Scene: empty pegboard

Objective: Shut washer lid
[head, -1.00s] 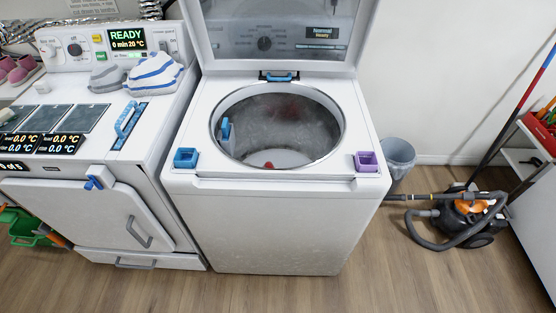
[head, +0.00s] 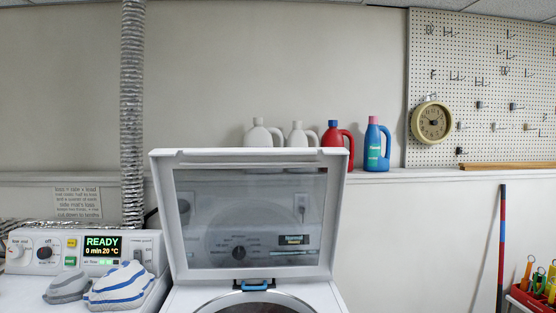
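The washer lid (head: 332,225) stands raised and open in the head view, a white frame around a see-through pane. The washer's control dial and lit display show through the pane. The washer top (head: 180,300) is at the bottom edge, with only the far rim of the drum opening (head: 262,298) in view. A blue piece (head: 257,285) sits at the back of the opening, below the lid. The front of the washer is out of view. My gripper is not in view.
Jugs, including a blue bottle (head: 376,148), stand on a ledge behind the lid. A pegboard with a clock (head: 431,121) hangs at the right.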

